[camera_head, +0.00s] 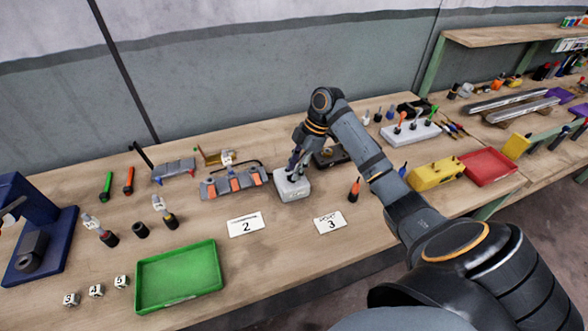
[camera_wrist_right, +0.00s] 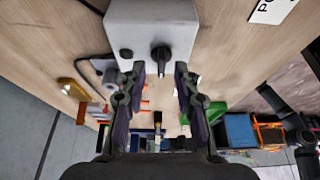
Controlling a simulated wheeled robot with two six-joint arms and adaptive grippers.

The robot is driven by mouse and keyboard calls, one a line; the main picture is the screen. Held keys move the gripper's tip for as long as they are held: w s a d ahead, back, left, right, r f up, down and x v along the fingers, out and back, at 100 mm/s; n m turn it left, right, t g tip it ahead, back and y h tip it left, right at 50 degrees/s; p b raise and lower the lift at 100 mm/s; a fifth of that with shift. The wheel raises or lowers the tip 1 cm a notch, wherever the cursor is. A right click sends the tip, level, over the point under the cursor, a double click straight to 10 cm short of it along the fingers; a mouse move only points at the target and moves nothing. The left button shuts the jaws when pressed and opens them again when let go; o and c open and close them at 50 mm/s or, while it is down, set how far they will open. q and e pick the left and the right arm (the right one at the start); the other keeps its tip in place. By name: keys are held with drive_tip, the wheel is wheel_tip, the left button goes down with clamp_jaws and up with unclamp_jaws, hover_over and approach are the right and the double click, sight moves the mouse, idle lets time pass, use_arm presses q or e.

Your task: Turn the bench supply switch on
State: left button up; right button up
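The bench supply is a light grey box (camera_head: 292,189) on the bench, under my right gripper. My right gripper (camera_head: 295,170) points down at the box. In the head view the gripper hides the switch. My left gripper is not in view.
A rack with orange parts (camera_head: 234,184) stands left of the box and a dark device (camera_head: 332,157) behind it. Cards "2" (camera_head: 246,225) and "3" (camera_head: 330,222) lie in front.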

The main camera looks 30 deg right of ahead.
drive_tip(key=shift+a+f, duration=0.2)
drive_tip(key=shift+f, duration=0.35)
clamp_jaws()
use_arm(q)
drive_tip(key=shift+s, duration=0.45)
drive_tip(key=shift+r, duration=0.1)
